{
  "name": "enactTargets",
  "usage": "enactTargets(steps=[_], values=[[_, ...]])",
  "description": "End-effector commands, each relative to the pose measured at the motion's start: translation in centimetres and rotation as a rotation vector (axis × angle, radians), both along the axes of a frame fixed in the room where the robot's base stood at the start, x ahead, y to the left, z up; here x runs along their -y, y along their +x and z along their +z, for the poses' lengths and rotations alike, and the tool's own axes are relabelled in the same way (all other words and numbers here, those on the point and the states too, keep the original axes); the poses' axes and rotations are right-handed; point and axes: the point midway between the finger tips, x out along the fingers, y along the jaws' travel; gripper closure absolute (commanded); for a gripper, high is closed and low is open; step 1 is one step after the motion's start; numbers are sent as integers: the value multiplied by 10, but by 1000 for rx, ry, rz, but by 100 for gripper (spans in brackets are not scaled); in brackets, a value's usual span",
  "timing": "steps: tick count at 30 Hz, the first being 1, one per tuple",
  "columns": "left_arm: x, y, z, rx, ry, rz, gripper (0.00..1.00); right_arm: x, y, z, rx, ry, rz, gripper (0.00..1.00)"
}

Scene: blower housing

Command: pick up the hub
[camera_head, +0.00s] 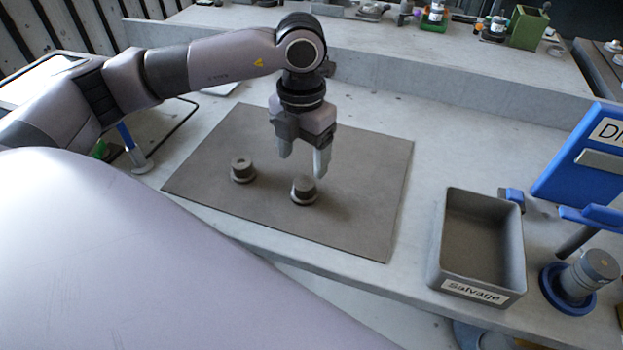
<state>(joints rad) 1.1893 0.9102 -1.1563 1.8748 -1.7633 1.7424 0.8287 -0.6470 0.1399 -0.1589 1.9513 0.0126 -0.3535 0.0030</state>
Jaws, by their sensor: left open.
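Two small grey flanged round parts stand upright on a dark grey mat (350,225). The left one (243,171) shows a small hole in its top. The right one (304,191) is of similar size and shape. Either could be the hub; I cannot tell which from this view. My left gripper (303,166) points down with its two fingers apart and nothing between them. Its fingertips are above and slightly behind the right part, apart from it. My right gripper is out of view.
A grey tray labelled "Salvage" (478,290) stands right of the mat. A raised ledge (440,70) with small items runs along the back. The mat's right side is clear.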

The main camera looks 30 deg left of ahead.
Motion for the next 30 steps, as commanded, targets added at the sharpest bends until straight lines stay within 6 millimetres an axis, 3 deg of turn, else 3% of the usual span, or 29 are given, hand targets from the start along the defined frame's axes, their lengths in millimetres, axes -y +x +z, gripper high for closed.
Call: enactTargets(steps=[12, 20, 21, 27, 30], values=[[6, -8, -53, -3, -3, -1, 29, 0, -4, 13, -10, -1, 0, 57], [6, -7, -58, 1, -3, -2, 29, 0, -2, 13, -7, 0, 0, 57], [6, -7, -58, 1, -3, -2, 32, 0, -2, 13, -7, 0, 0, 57], [6, -7, -58, 1, -3, -2, 94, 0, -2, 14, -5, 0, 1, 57], [6, -7, -58, 2, -3, -2, 94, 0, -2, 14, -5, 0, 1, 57]])
